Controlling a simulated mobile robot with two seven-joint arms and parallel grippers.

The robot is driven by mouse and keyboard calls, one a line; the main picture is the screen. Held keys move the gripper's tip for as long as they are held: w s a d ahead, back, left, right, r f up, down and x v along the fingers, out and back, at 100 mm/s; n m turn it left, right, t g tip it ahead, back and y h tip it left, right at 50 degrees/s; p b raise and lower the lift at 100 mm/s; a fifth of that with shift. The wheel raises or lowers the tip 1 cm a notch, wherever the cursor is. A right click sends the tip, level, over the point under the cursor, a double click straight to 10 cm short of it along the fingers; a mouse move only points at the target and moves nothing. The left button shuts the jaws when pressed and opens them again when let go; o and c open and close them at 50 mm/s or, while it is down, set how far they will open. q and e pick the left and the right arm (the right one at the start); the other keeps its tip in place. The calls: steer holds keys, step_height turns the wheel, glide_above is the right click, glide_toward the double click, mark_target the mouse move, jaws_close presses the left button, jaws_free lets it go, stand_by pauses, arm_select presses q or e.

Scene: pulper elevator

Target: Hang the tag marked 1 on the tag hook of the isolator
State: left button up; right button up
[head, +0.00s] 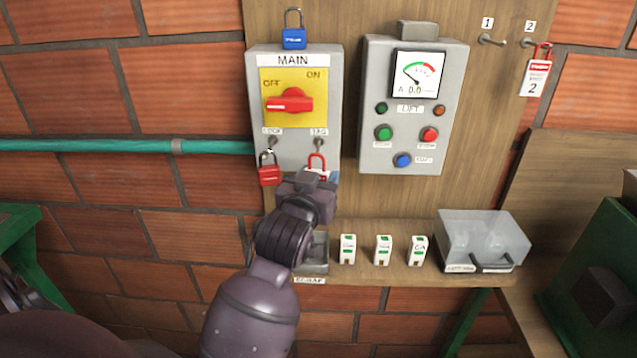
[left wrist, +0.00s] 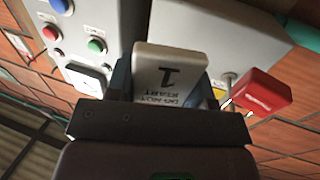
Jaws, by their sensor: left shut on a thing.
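The tag marked 1 (left wrist: 168,72) is between the fingers of my left gripper (head: 318,182); its "1" appears upside down in the left wrist view. In the head view its red loop (head: 317,160) stands up above the gripper, and most of its body is hidden. The loop's top is just below the tag hook (head: 319,144), under the TAG label of the isolator (head: 330,95). I cannot tell whether loop and hook touch. The isolator's red switch handle (head: 289,101) points toward OFF. My right gripper is not in view.
A red padlock (head: 269,174) hangs at the LOCK point, close left of my gripper. A blue padlock (head: 294,38) is on top. Board hook 1 (head: 492,40) is empty; tag 2 (head: 535,78) hangs at hook 2. Below is a shelf with a clear-lidded box (head: 484,238).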

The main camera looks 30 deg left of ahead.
arm_select(q)
steer(key=shift+w+a+f, duration=0.25)
steer(key=shift+w+a, duration=0.15)
steer(key=shift+w, duration=0.25)
steer(key=shift+w+a+f, duration=0.2)
steer(key=shift+w+a, duration=0.2)
steer(key=shift+w, duration=0.25)
steer(key=shift+w+f, duration=0.1)
steer(key=o, duration=1)
steer(key=b+v, duration=0.1)
steer(key=v, duration=0.9)
steer(key=shift+s+d+b, duration=0.1)
steer(key=shift+s+b, duration=0.25)
steer(key=shift+s, duration=0.05)
